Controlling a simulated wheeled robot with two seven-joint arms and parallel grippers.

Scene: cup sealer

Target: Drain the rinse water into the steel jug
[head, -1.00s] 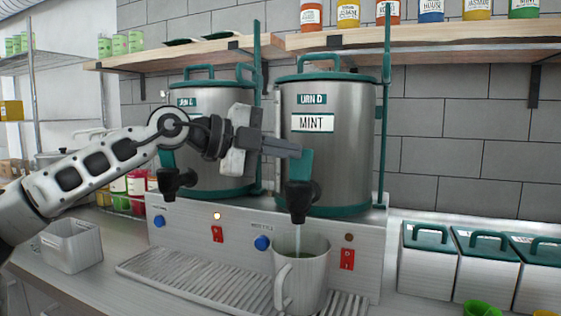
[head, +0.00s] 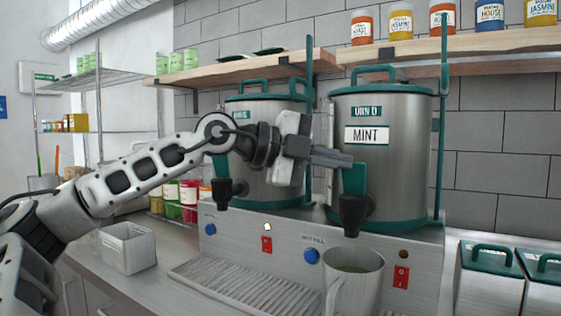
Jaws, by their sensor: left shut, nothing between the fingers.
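The steel jug (head: 350,290) stands on the drip tray (head: 235,285) under the black tap (head: 353,214) of the right urn (head: 385,165), which is labelled URN D and MINT. Some greenish liquid shows inside the jug. I see no stream between spout and jug. The tap's teal lever (head: 354,178) stands upright. My left gripper (head: 345,160) is shut and empty, its fingertips at the top of this lever; I cannot tell whether they touch. My right gripper is out of view.
A second urn (head: 262,165) with its own black tap (head: 228,193) stands to the left, behind my arm. A grey open bin (head: 127,248) sits on the counter at left. Lidded steel containers (head: 490,280) are at right. A shelf (head: 480,48) with jars runs above.

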